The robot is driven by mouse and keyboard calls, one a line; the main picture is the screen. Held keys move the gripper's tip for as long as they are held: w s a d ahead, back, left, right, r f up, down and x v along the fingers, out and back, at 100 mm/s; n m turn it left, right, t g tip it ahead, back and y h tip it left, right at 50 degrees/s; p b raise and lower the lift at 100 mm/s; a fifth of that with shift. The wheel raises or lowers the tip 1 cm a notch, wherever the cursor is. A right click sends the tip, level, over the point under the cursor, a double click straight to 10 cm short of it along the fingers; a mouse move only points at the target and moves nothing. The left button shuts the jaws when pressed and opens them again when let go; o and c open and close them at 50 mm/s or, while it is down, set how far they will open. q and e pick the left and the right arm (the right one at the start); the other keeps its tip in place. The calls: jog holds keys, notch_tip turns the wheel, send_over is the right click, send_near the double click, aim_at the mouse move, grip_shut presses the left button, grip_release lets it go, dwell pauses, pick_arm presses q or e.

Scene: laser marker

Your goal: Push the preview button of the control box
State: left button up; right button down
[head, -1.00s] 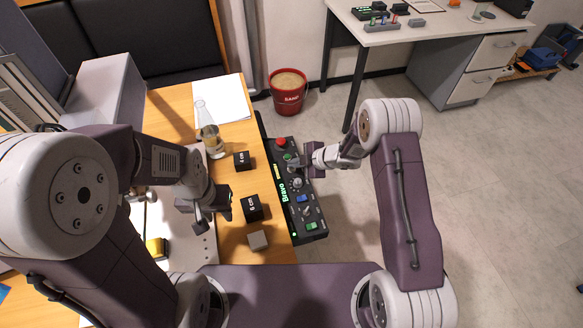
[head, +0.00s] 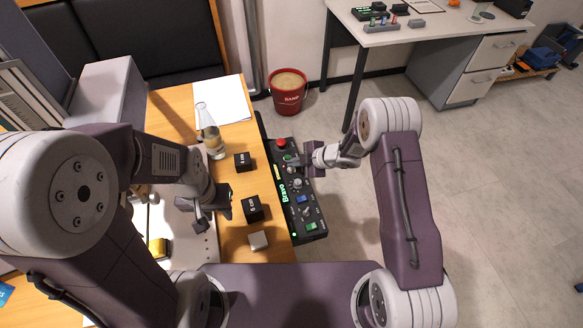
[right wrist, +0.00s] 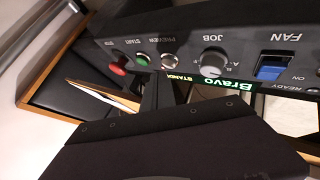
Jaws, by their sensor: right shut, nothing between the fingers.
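The black control box (head: 317,236) lies along the right edge of the wooden desk. In the right wrist view its panel (right wrist: 130,42) appears upside down across the top. The silver preview button (right wrist: 169,61) sits between the green start button (right wrist: 142,59) and the job knob (right wrist: 213,60). My right gripper (head: 297,162) is shut and empty over the upper part of the box. In the wrist view its fingertips (right wrist: 158,88) are just below the preview button; I cannot tell if they touch it. My left gripper (head: 226,204) is over the desk; its jaw opening is unclear.
Two black cubes (head: 242,161) (head: 253,207) and a grey block (head: 258,240) stand on the desk beside the box. A glass bottle (head: 211,140) and white paper (head: 222,100) are further back. A red sand bucket (head: 288,97) stands on the floor. Floor right of the box is clear.

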aim_at(294, 170)
notch_tip(294, 170, up, 6)
jog(key=p, duration=0.5)
